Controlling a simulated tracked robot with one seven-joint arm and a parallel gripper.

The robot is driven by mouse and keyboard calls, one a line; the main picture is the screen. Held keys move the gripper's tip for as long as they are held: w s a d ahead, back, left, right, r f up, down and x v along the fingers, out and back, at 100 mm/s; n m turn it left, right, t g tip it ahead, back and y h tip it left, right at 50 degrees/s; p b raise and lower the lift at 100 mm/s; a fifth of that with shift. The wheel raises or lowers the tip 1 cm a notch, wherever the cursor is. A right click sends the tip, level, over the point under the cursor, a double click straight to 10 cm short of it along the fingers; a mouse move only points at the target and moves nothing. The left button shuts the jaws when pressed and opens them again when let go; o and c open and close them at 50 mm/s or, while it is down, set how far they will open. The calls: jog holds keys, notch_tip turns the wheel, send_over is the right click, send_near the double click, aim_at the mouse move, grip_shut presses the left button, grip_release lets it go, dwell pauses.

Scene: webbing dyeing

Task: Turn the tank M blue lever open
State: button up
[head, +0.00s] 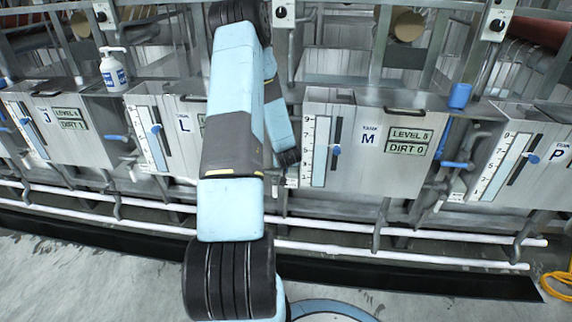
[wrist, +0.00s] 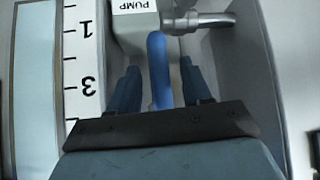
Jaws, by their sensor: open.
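A blue lever (wrist: 158,65) shows in the wrist view, long and upright in the picture, beside the gauge scale (wrist: 83,60) and under a PUMP label (wrist: 134,6). My gripper (wrist: 160,66) is open, with one blue finger on each side of the lever; I cannot tell whether either touches it. In the head view my gripper (head: 288,158) is at the left edge of tank M, and my arm hides the lever there.
A metal pipe (wrist: 218,20) is close beyond the fingers, and a grey wall (wrist: 250,75) stands to their right. Another blue lever (head: 456,164) is right of tank M. White pipes (head: 400,254) run low along the front. A blue cup (head: 459,96) stands on the ledge.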

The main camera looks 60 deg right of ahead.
jog(key=v, duration=1)
jog(key=shift+a+r, duration=0.2)
jog(key=shift+r, duration=0.05)
